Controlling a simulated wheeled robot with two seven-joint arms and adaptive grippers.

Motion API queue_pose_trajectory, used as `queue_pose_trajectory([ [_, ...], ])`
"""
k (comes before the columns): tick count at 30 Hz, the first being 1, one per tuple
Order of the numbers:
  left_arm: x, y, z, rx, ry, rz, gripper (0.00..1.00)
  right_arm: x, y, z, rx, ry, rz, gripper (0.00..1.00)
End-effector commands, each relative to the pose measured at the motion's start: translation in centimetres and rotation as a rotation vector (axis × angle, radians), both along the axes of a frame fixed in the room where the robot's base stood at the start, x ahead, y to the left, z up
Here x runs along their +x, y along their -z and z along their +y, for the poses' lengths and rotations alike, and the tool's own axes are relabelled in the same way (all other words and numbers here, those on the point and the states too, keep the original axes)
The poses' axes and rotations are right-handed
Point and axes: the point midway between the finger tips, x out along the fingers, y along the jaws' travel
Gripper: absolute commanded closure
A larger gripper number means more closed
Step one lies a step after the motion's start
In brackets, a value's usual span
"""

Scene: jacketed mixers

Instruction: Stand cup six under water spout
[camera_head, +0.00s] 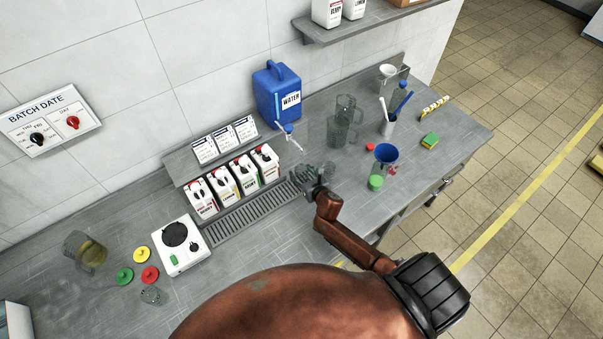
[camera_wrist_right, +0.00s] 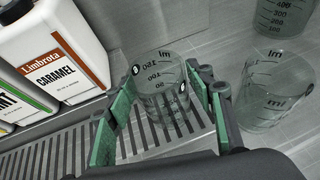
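A clear graduated cup (camera_wrist_right: 160,82) stands between the green-padded fingers of my right gripper (camera_wrist_right: 165,85) in the right wrist view. Both pads appear to touch its sides. Its round mark is too small to read, so I cannot confirm it is cup six. In the head view my right gripper (camera_head: 305,175) is at the right end of the slotted drip grate (camera_head: 245,212), and the cup is partly hidden there. Whether the cup touches the grate is unclear. My left gripper is out of view.
Another clear beaker (camera_wrist_right: 275,92) stands close right of my right gripper, with a taller jug (camera_wrist_right: 283,18) behind it. A blue funnel (camera_head: 386,153) and green lid (camera_head: 376,183) lie further right.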

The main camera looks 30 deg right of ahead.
Motion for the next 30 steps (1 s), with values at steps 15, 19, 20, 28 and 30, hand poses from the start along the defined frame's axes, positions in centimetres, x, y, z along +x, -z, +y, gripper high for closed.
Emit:
queue_pose_trajectory([
  [15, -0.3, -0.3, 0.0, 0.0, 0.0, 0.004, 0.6, -0.5, -0.7, 0.0, -0.001, 0.0, 0.0, 0.42],
  [19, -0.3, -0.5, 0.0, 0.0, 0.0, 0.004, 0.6, -2.6, -1.6, 0.2, -0.004, -0.002, 0.0, 0.42],
  [20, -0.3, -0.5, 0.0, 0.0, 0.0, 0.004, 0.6, -3.2, -1.8, 0.3, -0.003, -0.001, 0.001, 0.42],
  [28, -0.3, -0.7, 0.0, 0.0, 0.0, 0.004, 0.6, -8.1, -4.2, 0.8, -0.002, -0.001, 0.001, 0.42],
  [30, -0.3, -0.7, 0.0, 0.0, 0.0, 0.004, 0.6, -9.1, -4.7, 1.0, -0.001, -0.002, 0.001, 0.42],
])
